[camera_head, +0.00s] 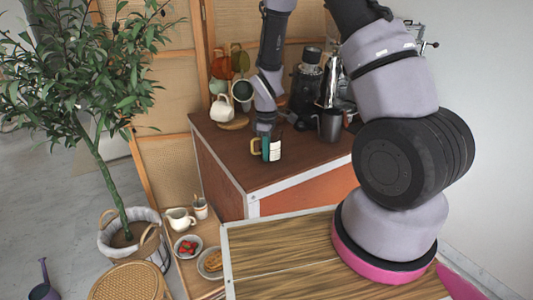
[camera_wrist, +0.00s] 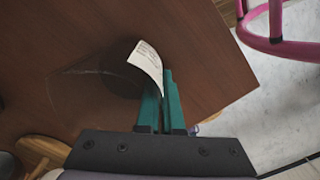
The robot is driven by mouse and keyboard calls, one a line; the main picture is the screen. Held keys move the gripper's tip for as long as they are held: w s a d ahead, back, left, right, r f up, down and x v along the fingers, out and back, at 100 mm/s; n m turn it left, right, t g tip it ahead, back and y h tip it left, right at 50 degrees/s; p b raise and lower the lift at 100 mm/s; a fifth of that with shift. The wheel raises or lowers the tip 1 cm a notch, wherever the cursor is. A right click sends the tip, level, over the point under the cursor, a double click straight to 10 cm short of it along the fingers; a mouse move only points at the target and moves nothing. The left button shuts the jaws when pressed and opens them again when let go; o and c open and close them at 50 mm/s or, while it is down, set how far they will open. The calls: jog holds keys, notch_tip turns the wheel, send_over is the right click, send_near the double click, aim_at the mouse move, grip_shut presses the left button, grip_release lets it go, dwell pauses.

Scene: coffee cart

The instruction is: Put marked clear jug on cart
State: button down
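The clear jug (camera_wrist: 95,72) shows in the wrist view as a faint, see-through outline over the brown cart top, with a curved white printed label on its side. In the head view the label (camera_head: 274,151) shows beside the teal fingers, above the front part of the cart top (camera_head: 222,142). My gripper (camera_wrist: 163,85) has its two teal fingers close together at the jug, next to the label. It appears shut on the jug, though the exact gripped part is hidden. Whether the jug touches the top is unclear. A tan loop (camera_head: 256,146) shows just left of the fingers.
A white mug (camera_head: 222,108) stands on a round board at the back left of the top. A dark metal pitcher (camera_head: 330,125) and coffee equipment stand at the right. Below left are a cream jug (camera_head: 180,219) and food bowls. A wood-striped surface (camera_head: 275,250) lies in front.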

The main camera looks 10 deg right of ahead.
jog(key=shift+f, duration=0.15)
jog(key=c, duration=1)
grip_release()
jog(key=shift+c, duration=0.2)
notch_tip(320, 180, up, 13)
jog(key=shift+f, duration=0.2)
jog(key=s+d+r+m+t+y, duration=0.1)
jog(key=s+d+r+m+t, duration=0.2)
jog(key=r, duration=0.6)
jog(key=s+d+r+m, duration=0.2)
jog(key=s+r+m, duration=0.25)
jog(key=r, duration=0.35)
jog(key=s+d+r+m+t+y, duration=0.1)
jog(key=s+r+m+t, duration=0.3)
jog(key=s+r+m, duration=0.4)
jog(key=s+d+r, duration=0.1)
jog(key=s, duration=0.2)
jog(key=shift+s+d+r+m, duration=0.25)
jog(key=shift+s+d+m, duration=0.1)
jog(key=shift+d, duration=0.05)
